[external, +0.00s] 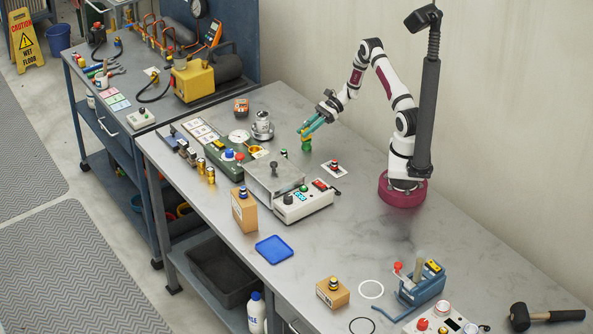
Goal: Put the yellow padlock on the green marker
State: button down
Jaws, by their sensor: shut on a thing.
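My gripper (306,132) has teal fingers and reaches down over the back of the grey bench. It is shut on a small yellow thing (306,138), which looks like the yellow padlock and is partly hidden by the fingers. A small green thing (306,147), which looks like the green marker, shows directly below it. At this size I cannot tell whether the two touch or have a gap between them.
A small dark-and-green item (284,153) stands just left of my gripper. A metal-topped control box (275,180) and a green panel (222,158) lie nearer the front. A red-topped item on a white card (334,169) stands to the right. The bench's right middle is clear.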

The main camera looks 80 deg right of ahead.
jog(key=c, duration=0.8)
grip_release()
jog(key=shift+f, duration=0.1)
jog(key=shift+o, duration=0.2)
